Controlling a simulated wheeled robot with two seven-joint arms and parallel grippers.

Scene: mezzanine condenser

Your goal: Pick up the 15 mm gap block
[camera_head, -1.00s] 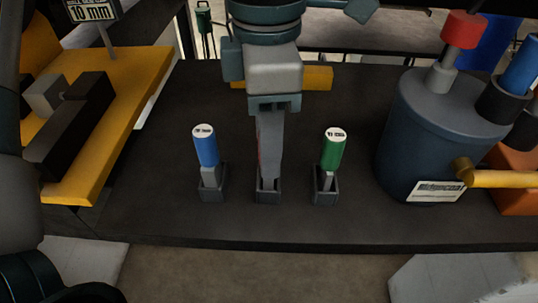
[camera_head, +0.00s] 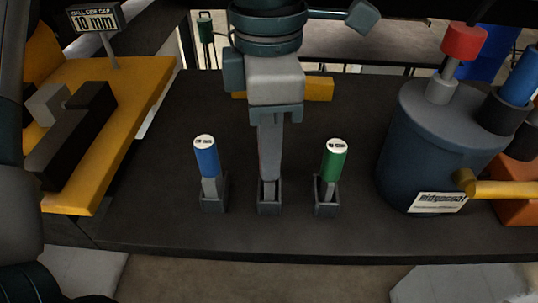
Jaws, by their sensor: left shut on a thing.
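Three small dark holders stand in a row on the dark bench. The left one holds a block with a blue handle (camera_head: 206,157), the right one a block with a green handle (camera_head: 334,159). Their white top labels are too small to read. My left gripper (camera_head: 269,165) points down over the middle holder (camera_head: 269,208). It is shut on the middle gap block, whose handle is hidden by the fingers. Its lower end appears to be still within the holder. My right gripper is not in view.
A yellow stand (camera_head: 133,100) with dark and grey blocks and a "10 mm" sign (camera_head: 95,21) is at the left. A blue-grey canister (camera_head: 428,150) with a red-topped post (camera_head: 464,40) stands at the right. A yellow bar (camera_head: 318,88) lies behind my gripper. The bench front is clear.

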